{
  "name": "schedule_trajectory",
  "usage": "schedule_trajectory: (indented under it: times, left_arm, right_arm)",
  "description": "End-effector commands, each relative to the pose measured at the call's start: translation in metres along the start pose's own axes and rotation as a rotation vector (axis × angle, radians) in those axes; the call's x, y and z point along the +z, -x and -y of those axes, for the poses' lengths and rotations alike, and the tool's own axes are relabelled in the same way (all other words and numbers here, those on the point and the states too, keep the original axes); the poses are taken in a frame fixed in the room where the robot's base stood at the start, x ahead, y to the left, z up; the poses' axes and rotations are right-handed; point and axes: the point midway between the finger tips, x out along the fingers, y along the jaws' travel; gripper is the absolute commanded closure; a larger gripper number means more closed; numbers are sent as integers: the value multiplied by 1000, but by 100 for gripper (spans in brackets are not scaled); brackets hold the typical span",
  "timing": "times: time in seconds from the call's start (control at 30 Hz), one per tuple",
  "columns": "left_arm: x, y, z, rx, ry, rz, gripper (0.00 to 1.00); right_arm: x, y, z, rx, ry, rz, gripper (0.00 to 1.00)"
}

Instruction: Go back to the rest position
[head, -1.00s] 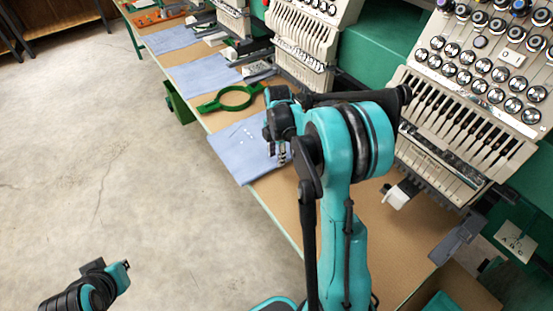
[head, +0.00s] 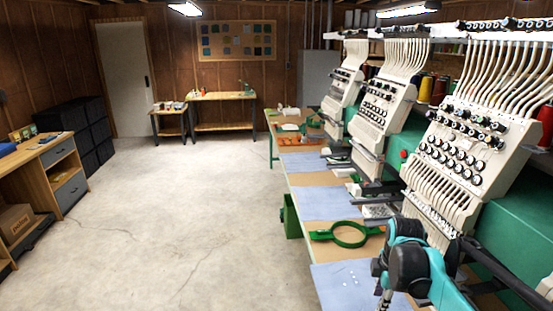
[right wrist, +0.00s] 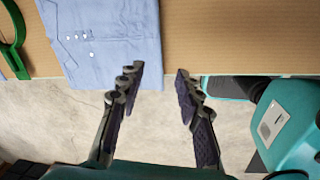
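My right arm comes in at the lower right of the head view, over the near end of the long table (head: 309,244). My right gripper shows in the right wrist view (right wrist: 157,88), with its two fingers apart and nothing between them. It points toward the table's edge, beside a blue folded shirt (right wrist: 105,40) with small white buttons. The same shirt lies on the table in the head view (head: 345,290). In the head view only part of the right gripper shows at the bottom. My left gripper is out of view.
A green hoop (head: 350,234) lies on the table behind the near shirt, with another blue cloth (head: 325,203) beyond. Embroidery machines (head: 465,150) line the right. A wooden desk (head: 45,165) and black boxes (head: 85,135) stand at the left. The concrete floor (head: 190,220) between is clear.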

Motion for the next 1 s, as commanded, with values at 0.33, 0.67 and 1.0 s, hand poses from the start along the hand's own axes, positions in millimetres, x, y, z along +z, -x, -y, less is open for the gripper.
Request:
schedule_trajectory:
  times: [0.33, 0.67, 1.0]
  left_arm:
    - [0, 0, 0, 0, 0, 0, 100]
    - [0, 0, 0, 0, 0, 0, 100]
    - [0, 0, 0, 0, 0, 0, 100]
  right_arm:
    - [-60, 28, 106, 247, -756, -148, 65]
    - [-83, 11, 169, 317, -1270, -396, 65]
    - [-85, 8, 174, 315, -1338, -433, 65]
